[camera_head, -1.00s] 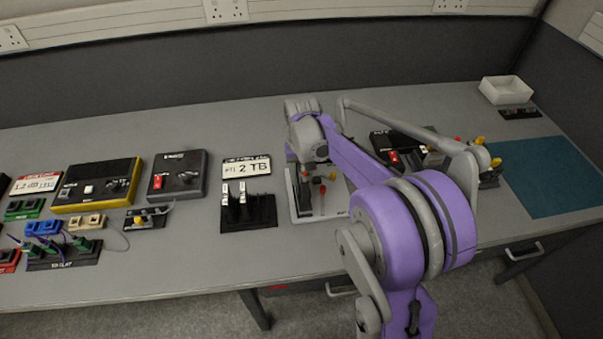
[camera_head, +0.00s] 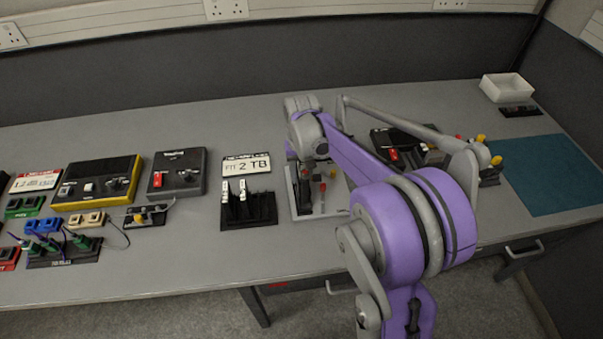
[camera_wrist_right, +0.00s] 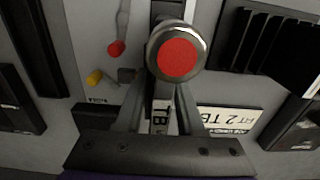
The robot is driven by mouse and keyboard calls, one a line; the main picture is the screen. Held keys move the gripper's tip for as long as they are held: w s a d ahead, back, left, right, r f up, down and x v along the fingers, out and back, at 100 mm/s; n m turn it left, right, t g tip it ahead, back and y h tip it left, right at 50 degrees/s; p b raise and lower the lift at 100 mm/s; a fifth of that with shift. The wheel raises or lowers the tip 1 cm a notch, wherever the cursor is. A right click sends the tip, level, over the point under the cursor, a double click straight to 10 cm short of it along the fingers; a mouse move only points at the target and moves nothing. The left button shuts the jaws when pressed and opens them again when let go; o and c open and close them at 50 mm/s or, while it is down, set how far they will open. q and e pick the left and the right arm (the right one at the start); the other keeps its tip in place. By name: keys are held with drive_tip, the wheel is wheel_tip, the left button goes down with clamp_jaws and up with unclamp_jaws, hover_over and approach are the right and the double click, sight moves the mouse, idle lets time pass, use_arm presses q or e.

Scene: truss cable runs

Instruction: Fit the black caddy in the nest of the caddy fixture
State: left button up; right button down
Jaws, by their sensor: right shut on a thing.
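My right gripper (camera_wrist_right: 160,100) is shut on a slim black caddy (camera_wrist_right: 160,120) with a white label reading "TB". In the head view the gripper is over the left part of the caddy fixture (camera_head: 333,205), a pale grey plate with red and yellow knobs. In the right wrist view a large round red-faced knob (camera_wrist_right: 178,58) stands in front of the fingertips and covers the caddy's far part. I cannot tell whether the caddy is in the nest. My left gripper is not in view.
A black slotted rack (camera_head: 250,212) with white-labelled pieces stands just left of the fixture, with a "2 TB" plate (camera_head: 246,166) behind it. Black and yellow boxes (camera_head: 100,184) lie farther left. A teal mat (camera_head: 550,175) and white bin (camera_head: 506,87) are at the right.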

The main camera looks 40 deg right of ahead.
drive_tip(key=shift+f, duration=0.2)
drive_tip(key=shift+f+b, duration=0.4)
drive_tip(key=shift+f, duration=0.05)
drive_tip(key=shift+f, duration=0.35)
idle(0.3)
drive_tip(key=shift+c, duration=2.2)
unclamp_jaws()
drive_tip(key=o, duration=0.3)
drive_tip(key=shift+r, duration=0.1)
